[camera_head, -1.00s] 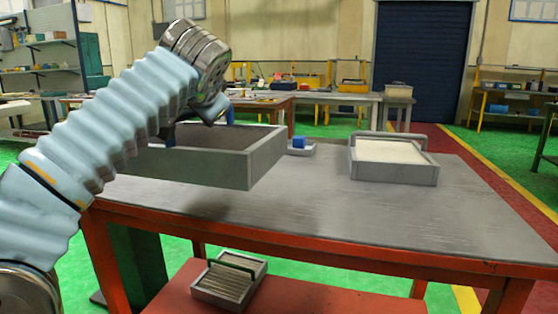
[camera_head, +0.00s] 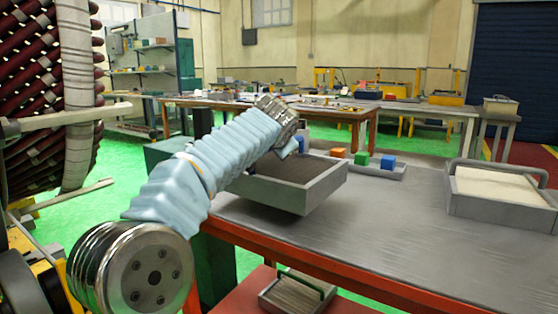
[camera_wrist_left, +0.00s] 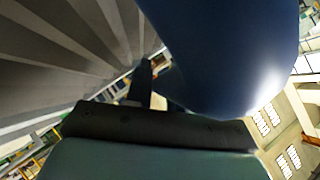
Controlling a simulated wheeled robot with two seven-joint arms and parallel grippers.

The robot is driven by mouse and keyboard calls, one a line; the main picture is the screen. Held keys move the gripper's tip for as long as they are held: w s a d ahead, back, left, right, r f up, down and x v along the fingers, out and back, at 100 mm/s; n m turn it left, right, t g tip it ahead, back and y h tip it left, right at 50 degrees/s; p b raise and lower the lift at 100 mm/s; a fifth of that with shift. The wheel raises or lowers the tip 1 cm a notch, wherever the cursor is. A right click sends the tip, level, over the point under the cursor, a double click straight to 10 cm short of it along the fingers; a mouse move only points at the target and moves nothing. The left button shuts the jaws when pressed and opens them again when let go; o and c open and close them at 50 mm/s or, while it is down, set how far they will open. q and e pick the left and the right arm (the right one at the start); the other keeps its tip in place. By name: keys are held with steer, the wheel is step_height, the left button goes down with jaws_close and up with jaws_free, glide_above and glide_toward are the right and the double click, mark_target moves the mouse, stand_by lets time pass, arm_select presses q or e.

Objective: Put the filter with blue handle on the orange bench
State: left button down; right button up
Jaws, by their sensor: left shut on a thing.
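The filter (camera_head: 320,186) is a grey rectangular frame with a dark inside. My left gripper (camera_head: 290,146) is shut on its blue handle, of which little shows in the head view. In the left wrist view the handle (camera_wrist_left: 235,50) is large and close, with the dark slatted inside (camera_wrist_left: 60,45) to its left. The filter is over the left end of the orange bench (camera_head: 340,275), which has a grey top and orange-red frame. It looks raised off the top, but the gap is hard to judge. My right gripper is not in view.
A tray (camera_head: 402,172) with orange, green and blue blocks lies behind the filter. A white-filled filter (camera_head: 500,187) stands at the bench's right. Another slatted filter (camera_head: 297,292) lies on the lower shelf. A large red-wound stator (camera_head: 45,95) stands at left. The middle of the top is clear.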

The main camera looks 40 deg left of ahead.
mark_target(278, 163)
arm_select(q)
steer(key=shift+w+a+f, duration=0.3)
steer(key=shift+w+f, duration=0.05)
steer(key=shift+f, duration=0.15)
steer(key=f, duration=0.4)
steer(key=shift+w+a+b, duration=0.25)
steer(key=shift+a+b, duration=0.05)
steer(key=shift+b, duration=0.05)
steer(key=c, duration=1)
jaws_free()
steer(key=shift+o, duration=0.2)
steer(key=shift+s+d+r, duration=0.1)
steer(key=shift+s+d, duration=0.15)
steer(key=b+v, duration=0.3)
steer(key=v, duration=0.8)
steer(key=shift+s+r, duration=0.1)
steer(key=shift+r, duration=0.1)
